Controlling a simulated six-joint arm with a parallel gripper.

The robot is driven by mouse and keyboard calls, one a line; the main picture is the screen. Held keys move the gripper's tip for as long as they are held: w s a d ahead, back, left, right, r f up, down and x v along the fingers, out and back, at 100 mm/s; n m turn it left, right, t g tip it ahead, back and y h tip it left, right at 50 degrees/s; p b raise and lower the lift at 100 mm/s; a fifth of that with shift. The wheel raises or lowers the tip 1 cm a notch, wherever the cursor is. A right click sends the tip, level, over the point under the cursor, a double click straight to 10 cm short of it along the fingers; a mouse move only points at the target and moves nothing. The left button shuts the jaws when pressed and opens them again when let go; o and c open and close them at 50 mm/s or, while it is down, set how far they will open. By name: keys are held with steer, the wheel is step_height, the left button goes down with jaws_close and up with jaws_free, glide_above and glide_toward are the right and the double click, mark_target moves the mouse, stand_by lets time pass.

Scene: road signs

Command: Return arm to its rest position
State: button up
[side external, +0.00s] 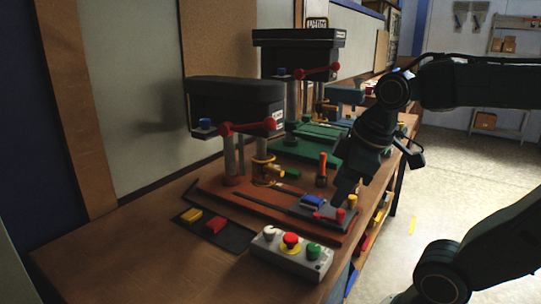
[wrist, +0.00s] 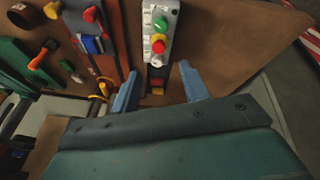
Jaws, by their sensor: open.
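My gripper (side external: 343,190) points down over the front right part of the workbench (side external: 120,240) in the side view. In the wrist view, my gripper's two blue fingers (wrist: 159,70) stand well apart with nothing held between them. The grey control box (side external: 290,256), with green, red and white buttons, lies on the bench near the gripper. The control box also shows in the wrist view (wrist: 150,22), beyond the fingertips. I cannot tell the exact height of the fingertips above the bench.
Two dark-topped machines with red handles, a near one (side external: 235,95) and a far one (side external: 298,50), stand along the wall. A red base plate (side external: 215,193) carries small parts. A dark tray (side external: 232,236) holds yellow and red blocks. The floor at right (side external: 450,170) is mostly clear.

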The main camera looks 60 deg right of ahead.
steer(key=s+a+m, duration=0.1)
steer(key=m, duration=0.1)
steer(key=s+a+f+m+t, duration=0.1)
steer(key=a+m, duration=0.1)
steer(key=shift+s+a+y, duration=0.1)
steer(key=shift+s+y, duration=0.2)
steer(key=shift+s, duration=0.05)
